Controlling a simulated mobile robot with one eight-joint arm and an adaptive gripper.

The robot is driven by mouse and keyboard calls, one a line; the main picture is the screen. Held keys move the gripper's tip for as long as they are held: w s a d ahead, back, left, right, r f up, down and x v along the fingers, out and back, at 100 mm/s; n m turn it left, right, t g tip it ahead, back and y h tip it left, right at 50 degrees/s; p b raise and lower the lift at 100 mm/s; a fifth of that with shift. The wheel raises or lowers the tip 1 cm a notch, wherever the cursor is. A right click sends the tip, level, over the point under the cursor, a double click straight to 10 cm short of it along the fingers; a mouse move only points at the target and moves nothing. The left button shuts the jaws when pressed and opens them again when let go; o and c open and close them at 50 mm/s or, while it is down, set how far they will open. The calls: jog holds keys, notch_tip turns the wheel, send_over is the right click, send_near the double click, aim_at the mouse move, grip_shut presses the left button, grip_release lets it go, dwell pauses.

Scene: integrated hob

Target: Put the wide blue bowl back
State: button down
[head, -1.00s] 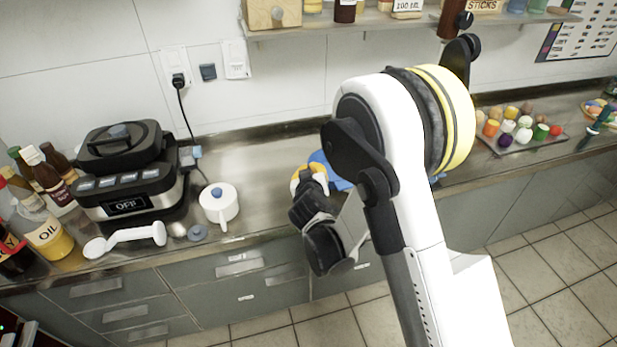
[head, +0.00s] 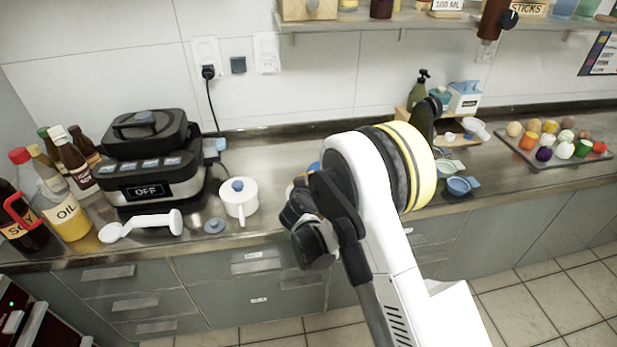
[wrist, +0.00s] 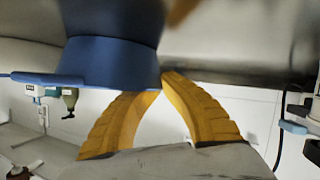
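The wide blue bowl (wrist: 110,62) fills the upper left of the wrist view, which looks upside down, with the counter at the top. The two yellow fingers of my gripper (wrist: 165,85) come together at the bowl's right side and pinch its wall. One fingertip is hidden behind the bowl. In the head view only a small blue piece of the bowl (head: 314,167) shows above my arm. My arm hides the rest of it and most of the gripper there.
A white pot (head: 239,203), a black cooker (head: 150,172) and bottles (head: 66,212) stand left on the counter. Small blue measuring cups (head: 458,186) lie right of my arm. A dark tray (head: 545,158) of vegetables is farther right. A shelf (head: 420,22) runs above.

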jog(key=c, duration=1.6)
grip_release()
jog(key=shift+s+f, duration=0.1)
jog(key=shift+f, duration=0.05)
